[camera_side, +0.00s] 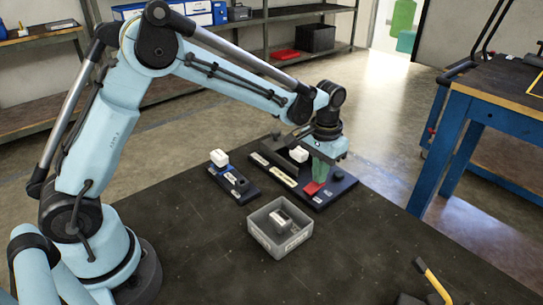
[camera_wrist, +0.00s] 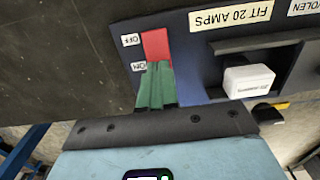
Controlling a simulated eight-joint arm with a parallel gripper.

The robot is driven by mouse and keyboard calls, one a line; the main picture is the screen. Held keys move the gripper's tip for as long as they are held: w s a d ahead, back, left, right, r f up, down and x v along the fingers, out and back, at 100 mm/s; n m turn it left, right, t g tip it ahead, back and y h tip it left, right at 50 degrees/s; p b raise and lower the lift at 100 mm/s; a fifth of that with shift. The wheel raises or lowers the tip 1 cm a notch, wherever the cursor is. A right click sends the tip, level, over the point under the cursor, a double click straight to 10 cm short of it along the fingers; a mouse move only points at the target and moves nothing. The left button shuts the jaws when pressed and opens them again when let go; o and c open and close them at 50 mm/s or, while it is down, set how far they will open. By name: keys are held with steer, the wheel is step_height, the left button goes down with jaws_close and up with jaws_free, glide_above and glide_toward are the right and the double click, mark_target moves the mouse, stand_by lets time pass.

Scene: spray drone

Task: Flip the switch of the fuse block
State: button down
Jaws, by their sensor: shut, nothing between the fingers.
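The fuse block (camera_side: 345,181) is a dark blue-black panel on the table, below my gripper in the side view. In the wrist view the block (camera_wrist: 200,62) carries a red switch (camera_wrist: 156,44), with an OFF label (camera_wrist: 131,40) and an ON label (camera_wrist: 139,66) beside it. The red switch also shows in the side view (camera_side: 313,188). My gripper (camera_wrist: 157,65) has green fingers, shut and empty, at the ON end of the switch. The fingers hide part of the switch, so I cannot tell its position or whether they touch.
A white fuse (camera_wrist: 248,80) sits on the block. A smaller panel with another white piece (camera_side: 219,158) stands to its left. A grey bin (camera_side: 261,241) with a part inside is in front. A yellow-handled tool (camera_side: 434,281) lies front right.

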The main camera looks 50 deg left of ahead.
steer(key=shift+f, duration=0.25)
steer(key=shift+r, duration=3.5)
